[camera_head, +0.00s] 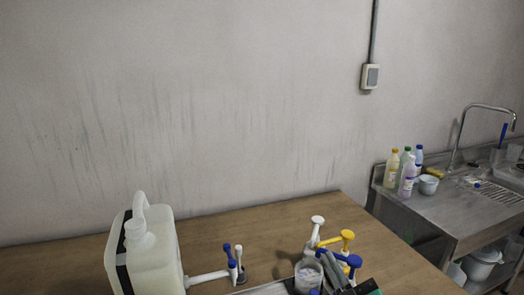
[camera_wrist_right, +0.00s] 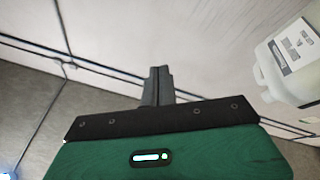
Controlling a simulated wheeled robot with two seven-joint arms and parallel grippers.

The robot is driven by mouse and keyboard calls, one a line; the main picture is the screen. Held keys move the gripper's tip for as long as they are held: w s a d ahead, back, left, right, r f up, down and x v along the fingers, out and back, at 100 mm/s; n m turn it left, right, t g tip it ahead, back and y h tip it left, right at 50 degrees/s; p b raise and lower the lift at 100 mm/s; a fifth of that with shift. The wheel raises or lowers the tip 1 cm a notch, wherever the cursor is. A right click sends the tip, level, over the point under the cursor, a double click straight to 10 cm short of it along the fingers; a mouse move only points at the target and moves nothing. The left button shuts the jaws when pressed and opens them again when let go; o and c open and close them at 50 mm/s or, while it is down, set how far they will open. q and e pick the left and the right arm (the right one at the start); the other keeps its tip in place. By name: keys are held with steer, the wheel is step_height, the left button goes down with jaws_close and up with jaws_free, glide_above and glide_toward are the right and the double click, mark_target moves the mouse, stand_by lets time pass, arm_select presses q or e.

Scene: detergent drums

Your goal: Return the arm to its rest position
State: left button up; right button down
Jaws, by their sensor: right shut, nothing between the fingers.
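My right gripper (camera_head: 326,256) shows at the bottom of the head view, in front of the pumps and low over the table (camera_head: 225,232). Its grey fingers point up and left in the picture, and part of its dark and green body shows at the lower edge. In the wrist view the fingers of my right gripper (camera_wrist_right: 158,72) are together, with nothing between them. My left gripper is not in view.
A white drum (camera_head: 152,255) stands on the table at left. Pumps with white (camera_head: 317,222), yellow (camera_head: 347,236) and blue (camera_head: 353,262) heads crowd around my right gripper. A white container (camera_wrist_right: 292,60) shows in the wrist view. A steel sink (camera_head: 462,205) with bottles stands at right.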

steer(key=s+d+f+m+g+h, duration=0.3)
steer(key=d+f+m+g+h, duration=0.1)
steer(key=f, duration=0.6)
steer(key=s+d+f+m+g+h, duration=0.3)
steer(key=d+f+g, duration=0.1)
steer(key=f, duration=0.5)
steer(key=s+d+f+m+g, duration=0.1)
steer(key=s+f+g, duration=0.45)
steer(key=s, duration=0.35)
steer(key=s+f+g, duration=0.4)
steer(key=s+f, duration=0.3)
steer(key=s, duration=0.2)
step_height(320, 180, down, 30)
steer(key=g, duration=0.1)
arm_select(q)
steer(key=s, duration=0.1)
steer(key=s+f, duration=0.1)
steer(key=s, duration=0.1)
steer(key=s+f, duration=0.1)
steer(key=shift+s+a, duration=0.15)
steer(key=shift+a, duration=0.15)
arm_select(e)
steer(key=s+d+f, duration=0.1)
steer(key=s+f, duration=0.9)
steer(key=s+d+f+g, duration=0.1)
steer(key=s+d+f, duration=0.1)
steer(key=s+f, duration=0.8)
steer(key=shift+d+f, duration=0.2)
steer(key=shift+d, duration=0.05)
